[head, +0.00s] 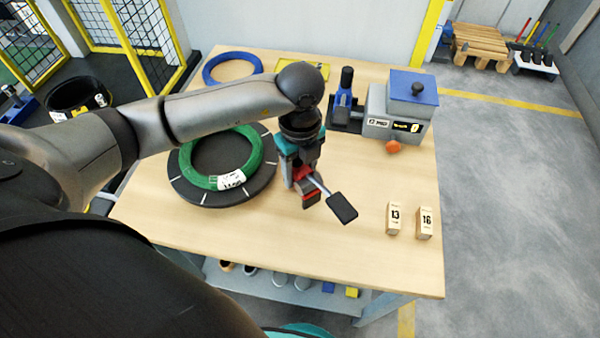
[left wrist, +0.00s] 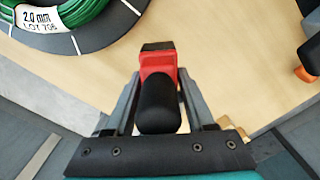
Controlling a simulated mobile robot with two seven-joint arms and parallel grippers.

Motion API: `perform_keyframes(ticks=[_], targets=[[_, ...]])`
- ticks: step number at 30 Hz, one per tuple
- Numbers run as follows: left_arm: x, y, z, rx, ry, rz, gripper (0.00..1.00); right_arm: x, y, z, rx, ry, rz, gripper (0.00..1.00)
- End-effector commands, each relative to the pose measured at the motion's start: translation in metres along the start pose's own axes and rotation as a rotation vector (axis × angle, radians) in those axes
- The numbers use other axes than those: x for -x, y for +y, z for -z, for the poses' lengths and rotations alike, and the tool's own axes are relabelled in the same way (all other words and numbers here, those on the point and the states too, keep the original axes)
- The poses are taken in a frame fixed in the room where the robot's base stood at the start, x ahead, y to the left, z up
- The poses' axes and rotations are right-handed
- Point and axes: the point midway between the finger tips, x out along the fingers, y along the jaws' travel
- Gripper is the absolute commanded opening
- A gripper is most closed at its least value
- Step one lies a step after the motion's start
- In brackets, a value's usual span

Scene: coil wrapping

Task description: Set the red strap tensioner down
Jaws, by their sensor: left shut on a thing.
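The red strap tensioner (head: 308,190) is on the right half of the wooden table, with its grey lever and black handle (head: 342,207) pointing to the front right. My left gripper (head: 302,168) comes down on it from above and is shut on it. In the left wrist view the tensioner (left wrist: 157,64) sits between the two fingers (left wrist: 158,100), with a black rounded grip nearest the camera. I cannot tell whether its underside touches the table (head: 270,236). My right gripper is not in view.
A green coil (head: 188,166) lies on a dark round turntable (head: 207,197) left of the tensioner. A grey machine with a blue lid (head: 413,87) and an orange knob stands behind right. Wooden blocks 13 (head: 393,218) and 16 (head: 424,223) stand at the front right. Table front is clear.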

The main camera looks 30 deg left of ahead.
Motion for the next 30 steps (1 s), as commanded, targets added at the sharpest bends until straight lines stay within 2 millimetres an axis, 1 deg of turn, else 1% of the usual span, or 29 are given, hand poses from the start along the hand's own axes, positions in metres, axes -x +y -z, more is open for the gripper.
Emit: perform_keyframes(ticks=[1,3,10,14,15,22,30], targets=[[-0.0069,-0.0003,0.0004,-0.001,0.001,0.001,0.00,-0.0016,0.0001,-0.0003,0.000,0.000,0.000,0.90],[-0.0106,-0.0004,-0.0001,-0.001,0.000,0.002,0.00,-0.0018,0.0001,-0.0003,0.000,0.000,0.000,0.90],[-0.0100,-0.0007,-0.0002,-0.001,-0.001,0.003,0.00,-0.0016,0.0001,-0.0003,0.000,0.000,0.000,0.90],[-0.0142,-0.0007,-0.0002,-0.001,-0.001,0.003,0.00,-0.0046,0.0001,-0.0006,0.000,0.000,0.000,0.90],[-0.0141,0.0001,0.0001,-0.001,0.000,0.000,0.59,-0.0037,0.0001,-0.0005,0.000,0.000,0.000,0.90],[-0.0137,0.0001,0.0001,-0.001,0.000,0.000,0.84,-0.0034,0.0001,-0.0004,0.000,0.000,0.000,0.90],[-0.0124,0.0000,0.0001,-0.001,0.000,0.001,0.84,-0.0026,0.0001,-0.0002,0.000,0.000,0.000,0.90]])
